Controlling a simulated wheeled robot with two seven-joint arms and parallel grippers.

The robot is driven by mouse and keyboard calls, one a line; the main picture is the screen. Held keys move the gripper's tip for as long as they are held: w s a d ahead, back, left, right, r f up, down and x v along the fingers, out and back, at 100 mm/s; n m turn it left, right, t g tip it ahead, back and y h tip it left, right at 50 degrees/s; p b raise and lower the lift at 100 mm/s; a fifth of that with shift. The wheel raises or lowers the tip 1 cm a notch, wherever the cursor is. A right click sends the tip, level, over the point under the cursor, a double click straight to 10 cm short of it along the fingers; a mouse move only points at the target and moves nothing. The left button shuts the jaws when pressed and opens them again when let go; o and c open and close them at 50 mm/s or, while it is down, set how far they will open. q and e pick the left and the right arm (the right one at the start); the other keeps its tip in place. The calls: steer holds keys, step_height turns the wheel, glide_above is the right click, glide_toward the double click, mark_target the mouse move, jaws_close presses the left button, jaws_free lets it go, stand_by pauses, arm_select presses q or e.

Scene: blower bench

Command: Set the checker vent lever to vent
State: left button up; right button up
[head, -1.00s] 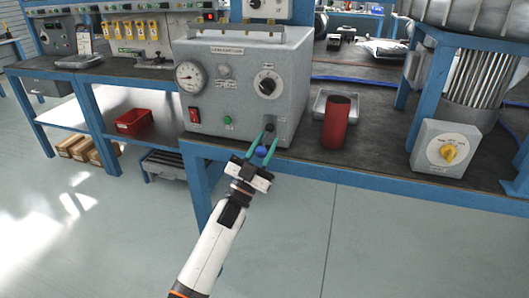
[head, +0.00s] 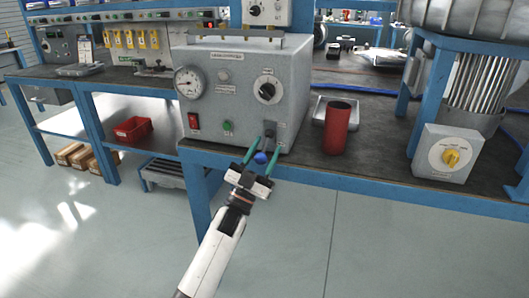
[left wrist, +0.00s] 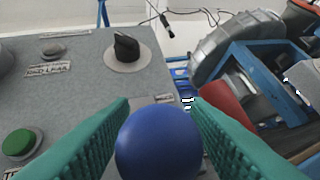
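The checker is a grey box (head: 218,105) on the blue-framed bench, with a gauge, red switch, green button and black knob. A blue ball (head: 261,157), apparently the vent lever's knob, sits low at the front right of its face. It fills the lower middle of the left wrist view (left wrist: 158,143). My left gripper (head: 266,146) has a teal finger on each side of the ball. The lever's stem is mostly hidden. My right gripper is out of view.
A red cylinder (head: 339,128) stands on the bench right of the checker, beside a small grey tray (head: 318,112). Farther right is a grey box with a yellow knob (head: 450,157). The floor in front is clear.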

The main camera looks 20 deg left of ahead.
arm_select(q)
steer(key=shift+o, duration=0.3)
steer(key=shift+s+f, duration=0.1)
steer(key=v, duration=1.2)
steer(key=shift+p, duration=0.3)
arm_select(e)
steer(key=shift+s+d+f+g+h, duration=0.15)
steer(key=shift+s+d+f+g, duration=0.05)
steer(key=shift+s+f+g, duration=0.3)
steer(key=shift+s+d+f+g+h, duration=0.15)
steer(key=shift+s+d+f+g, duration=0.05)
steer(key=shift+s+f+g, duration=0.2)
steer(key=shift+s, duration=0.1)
